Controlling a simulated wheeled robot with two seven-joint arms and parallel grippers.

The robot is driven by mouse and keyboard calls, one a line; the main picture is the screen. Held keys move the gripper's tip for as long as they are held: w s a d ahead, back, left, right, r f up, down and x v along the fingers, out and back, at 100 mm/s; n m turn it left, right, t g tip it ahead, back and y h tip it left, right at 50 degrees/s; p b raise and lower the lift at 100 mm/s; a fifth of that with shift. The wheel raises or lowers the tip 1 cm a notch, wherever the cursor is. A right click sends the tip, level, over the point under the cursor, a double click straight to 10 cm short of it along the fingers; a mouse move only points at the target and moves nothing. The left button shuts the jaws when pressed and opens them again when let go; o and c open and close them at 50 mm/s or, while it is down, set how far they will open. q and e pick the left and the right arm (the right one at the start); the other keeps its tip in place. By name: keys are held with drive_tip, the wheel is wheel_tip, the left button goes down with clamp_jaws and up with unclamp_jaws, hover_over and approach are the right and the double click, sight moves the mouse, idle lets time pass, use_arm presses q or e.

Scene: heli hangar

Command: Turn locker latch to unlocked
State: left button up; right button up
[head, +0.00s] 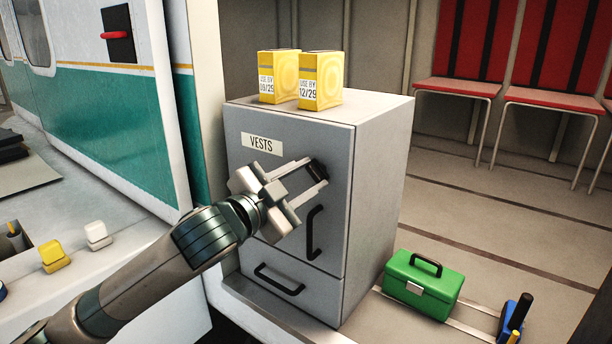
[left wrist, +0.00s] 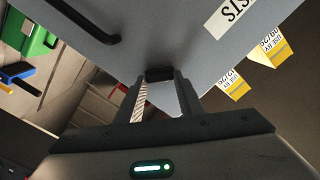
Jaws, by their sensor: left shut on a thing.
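The grey locker (head: 270,205) with the "VESTS" label (head: 263,143) stands in the middle of the head view, its door closed. The small black latch (head: 318,169) is at the door's upper right. My left gripper (head: 312,176) reaches it from the left, its fingers shut on the latch. In the left wrist view the black latch (left wrist: 159,73) sits between the two fingertips (left wrist: 160,80). The fingers partly hide the latch, and I cannot tell its exact turn. The black door handle (head: 314,232) is below it. My right gripper is not in view.
Two yellow boxes (head: 278,77) (head: 320,81) stand on the locker top. A drawer handle (head: 279,279) is low on the locker. A green toolbox (head: 423,285) and a blue item (head: 514,318) are on the right. Red seats (head: 460,88) line the back wall. The floor between is open.

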use_arm(q)
drive_tip(key=m, duration=0.5)
drive_tip(key=shift+m+p, duration=0.3)
drive_tip(key=shift+f+m, duration=0.1)
drive_tip(key=shift+m, duration=1.9)
drive_tip(key=o, duration=1.1)
drive_tip(key=shift+d, duration=0.1)
drive_tip(key=shift+c, duration=0.2)
